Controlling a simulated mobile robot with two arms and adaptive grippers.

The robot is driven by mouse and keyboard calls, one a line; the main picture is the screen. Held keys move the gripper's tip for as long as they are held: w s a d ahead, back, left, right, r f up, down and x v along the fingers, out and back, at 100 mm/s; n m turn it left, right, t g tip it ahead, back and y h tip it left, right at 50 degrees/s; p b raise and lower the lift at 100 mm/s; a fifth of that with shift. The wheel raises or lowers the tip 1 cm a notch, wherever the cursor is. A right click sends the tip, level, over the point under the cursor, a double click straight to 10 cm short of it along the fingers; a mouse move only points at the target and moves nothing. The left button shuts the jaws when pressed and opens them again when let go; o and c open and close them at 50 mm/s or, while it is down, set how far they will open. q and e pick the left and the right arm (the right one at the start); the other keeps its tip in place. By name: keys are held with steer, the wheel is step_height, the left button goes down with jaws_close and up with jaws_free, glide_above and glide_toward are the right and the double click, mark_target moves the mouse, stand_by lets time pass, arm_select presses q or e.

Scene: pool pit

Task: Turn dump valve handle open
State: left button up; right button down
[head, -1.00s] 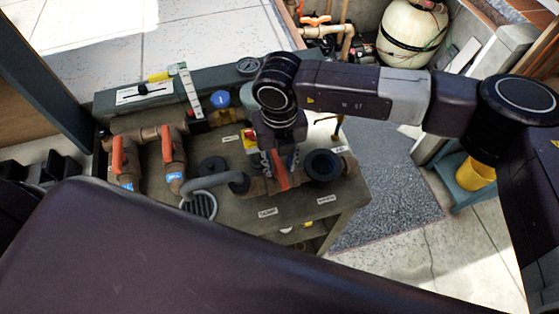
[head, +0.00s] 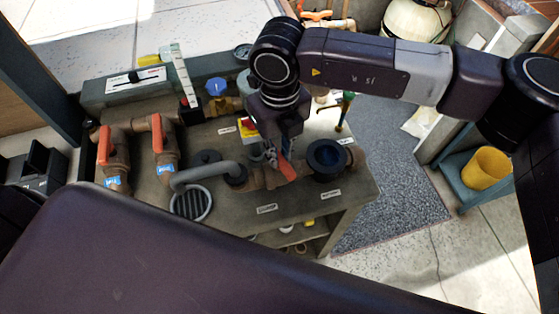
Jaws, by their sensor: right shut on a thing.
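The dump valve handle (head: 287,168) is the orange-red lever on the brown pipe near the middle of the bench, behind a small label. My right gripper (head: 279,152) reaches down over it from above and is shut on it. The gripper hides the upper part of the lever, and the visible end points toward the front right. The valve body under it is partly hidden. My left gripper does not show.
Two other orange-handled valves (head: 104,146) (head: 157,134) stand at the left of the bench (head: 235,220). A round grate (head: 190,203), a grey hose (head: 205,174) and a dark collar (head: 327,159) flank the handle. A yellow bucket (head: 487,168) stands at the right.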

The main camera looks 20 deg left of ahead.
mark_target(280, 157)
steer(key=n+b, duration=0.2)
steer(key=b, duration=0.1)
steer(key=n+b, duration=0.3)
steer(key=b, duration=0.1)
steer(key=n+b, duration=0.3)
steer(key=b, duration=0.1)
steer(key=shift+f, duration=0.25)
steer(key=n+b, duration=0.2)
steer(key=n, duration=0.1)
steer(key=shift+r+n+b, duration=0.15)
steer(key=shift+n+b, duration=0.15)
steer(key=shift+n, duration=0.1)
steer(key=shift+r+n+b, duration=0.15)
steer(key=shift+n+b, duration=0.5)
steer(key=shift+n, duration=0.75)
steer(key=c, duration=1.9)
jaws_free()
step_height(280, 157, up, 12)
